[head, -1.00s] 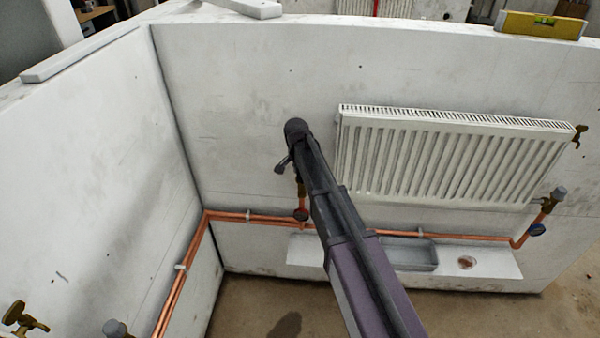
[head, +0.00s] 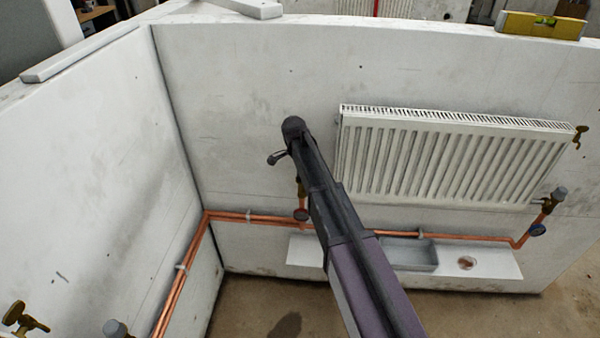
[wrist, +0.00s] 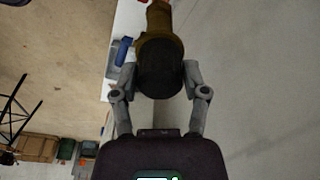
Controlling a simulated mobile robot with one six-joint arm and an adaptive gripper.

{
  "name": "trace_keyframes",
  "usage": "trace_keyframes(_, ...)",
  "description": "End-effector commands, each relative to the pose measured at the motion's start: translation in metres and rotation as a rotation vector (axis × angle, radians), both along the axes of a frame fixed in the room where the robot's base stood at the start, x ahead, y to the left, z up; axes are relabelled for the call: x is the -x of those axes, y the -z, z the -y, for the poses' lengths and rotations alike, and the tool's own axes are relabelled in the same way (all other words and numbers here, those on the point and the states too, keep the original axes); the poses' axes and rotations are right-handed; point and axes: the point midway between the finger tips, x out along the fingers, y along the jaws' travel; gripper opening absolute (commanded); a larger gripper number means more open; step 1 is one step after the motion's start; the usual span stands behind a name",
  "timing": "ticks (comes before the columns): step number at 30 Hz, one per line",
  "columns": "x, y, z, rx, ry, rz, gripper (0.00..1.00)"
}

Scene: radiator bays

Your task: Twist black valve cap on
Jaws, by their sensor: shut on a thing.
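In the wrist view a black valve cap (wrist: 160,72) sits between the two fingers of my gripper (wrist: 160,80), which is shut on its sides. The cap is at the end of a brass valve body (wrist: 160,22), in line with it and touching it or very close. I cannot tell how far it is threaded on.
A white radiator (head: 455,155) hangs on the wall right of my arm. Copper pipes (head: 260,219) run along the wall below. A shelf with a grey tray (head: 412,262) is under them. A yellow level (head: 542,25) lies on the wall top. The wall left of my arm is clear.

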Motion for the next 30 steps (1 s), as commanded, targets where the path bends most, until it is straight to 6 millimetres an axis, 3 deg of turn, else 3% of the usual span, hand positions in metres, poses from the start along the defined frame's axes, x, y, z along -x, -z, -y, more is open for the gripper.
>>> trace_keyframes(9,-0.0021,0.0001,0.0012,-0.016,-0.001,-0.024,0.14)
trace_keyframes(10,-0.0021,0.0001,0.0012,-0.016,-0.001,-0.024,0.64)
trace_keyframes(13,-0.0020,0.0000,0.0011,-0.016,-0.002,-0.025,0.94)
trace_keyframes(14,-0.0018,0.0000,0.0010,-0.016,-0.002,-0.025,0.98)
trace_keyframes(30,-0.0007,-0.0001,0.0005,-0.017,-0.003,-0.026,1.00)
